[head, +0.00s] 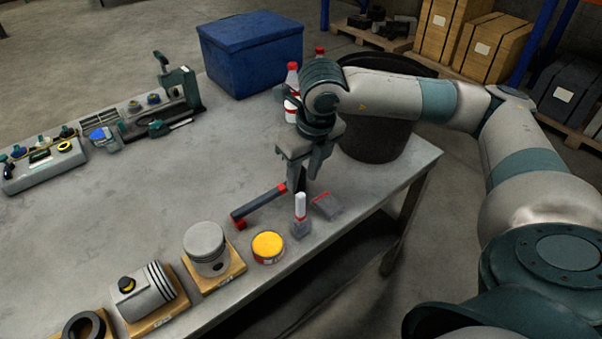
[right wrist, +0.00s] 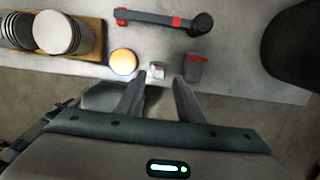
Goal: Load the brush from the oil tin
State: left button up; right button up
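The yellow-topped round tin (head: 268,246) sits near the table's front edge; it also shows in the right wrist view (right wrist: 123,62). A white upright handle, which looks like the brush (head: 300,206), stands in a small grey holder just right of the tin. Its top shows in the right wrist view (right wrist: 156,68). My right gripper (head: 305,186) is open and empty, pointing down above and behind the brush. In the right wrist view its fingertips (right wrist: 159,78) are apart, with the brush top showing just past the gap. My left gripper is not in view.
A dark bar with red ends (head: 262,204) lies behind the tin, and a dark red-edged box (head: 327,206) is right of the brush. A piston (head: 207,246) stands on a wooden block to the left. Red-capped bottles (head: 292,80) and a blue crate (head: 250,55) stand behind.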

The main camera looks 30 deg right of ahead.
aim_at(302, 195)
jog(key=shift+a+f, duration=0.1)
jog(key=shift+f, duration=0.05)
jog(key=shift+f, duration=0.15)
jog(key=shift+f+b, duration=0.8)
jog(key=shift+f, duration=1.8)
notch_tip(302, 195, down, 3)
jog(key=b, duration=0.3)
grip_shut()
